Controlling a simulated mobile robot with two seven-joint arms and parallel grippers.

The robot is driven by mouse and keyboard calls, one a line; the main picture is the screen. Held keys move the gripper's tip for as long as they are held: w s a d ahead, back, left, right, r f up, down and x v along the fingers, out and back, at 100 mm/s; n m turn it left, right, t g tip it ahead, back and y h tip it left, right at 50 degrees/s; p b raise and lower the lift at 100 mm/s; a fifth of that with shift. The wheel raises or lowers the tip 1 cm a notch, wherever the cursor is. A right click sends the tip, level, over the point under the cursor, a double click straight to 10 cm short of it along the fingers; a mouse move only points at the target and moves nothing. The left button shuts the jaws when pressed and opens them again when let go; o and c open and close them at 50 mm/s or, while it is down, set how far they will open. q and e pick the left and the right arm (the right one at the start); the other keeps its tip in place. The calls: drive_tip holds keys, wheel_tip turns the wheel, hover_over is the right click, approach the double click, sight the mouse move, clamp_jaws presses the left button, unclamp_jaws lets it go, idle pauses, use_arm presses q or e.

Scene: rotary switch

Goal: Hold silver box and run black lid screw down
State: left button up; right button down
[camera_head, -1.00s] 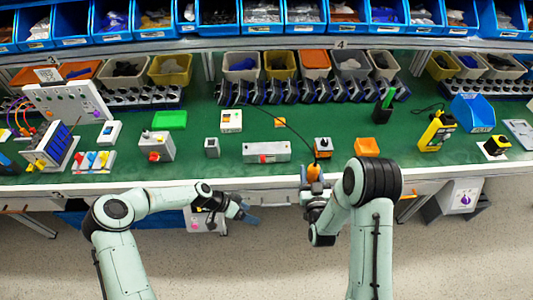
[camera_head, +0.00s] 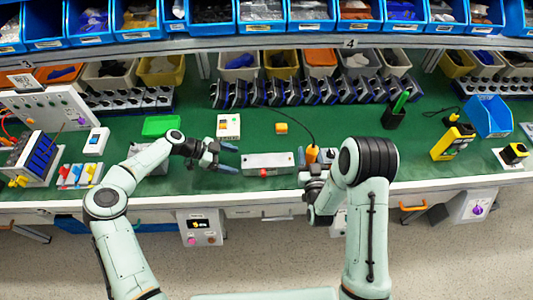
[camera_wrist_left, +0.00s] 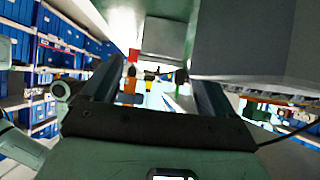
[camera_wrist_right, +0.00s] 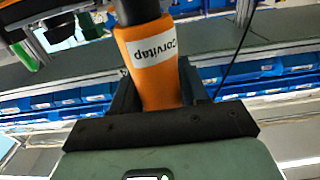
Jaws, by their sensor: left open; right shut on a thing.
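A long silver box (camera_head: 268,163) with a red button on its front lies near the table's front edge. My left gripper (camera_head: 228,158) is open and empty over the table, its fingers pointing at the box's left end, apart from it. In the left wrist view one grey box face (camera_wrist_left: 165,38) shows between and beyond the fingers; a larger grey face (camera_wrist_left: 255,40) is close at the right. My right gripper (camera_head: 312,170) is shut on an orange corded screwdriver (camera_head: 312,154), labelled in the right wrist view (camera_wrist_right: 155,70). I cannot make out the black lid or its screw.
A green tray (camera_head: 161,126) lies at the left. A black holder with a green tool (camera_head: 394,115) and a yellow device (camera_head: 452,141) stand at the right. Green table is clear between them.

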sight(248, 164)
use_arm(q)
drive_tip(key=shift+w+d+f, duration=0.15)
drive_tip(key=shift+d, duration=0.05)
drive_tip(key=shift+x, duration=3.4)
drive_tip(key=c, duration=0.9)
drive_tip(key=o, duration=1.1)
drive_tip(key=shift+o, duration=0.2)
drive_tip(key=shift+c, duration=0.3)
drive_tip(key=c, duration=1.1)
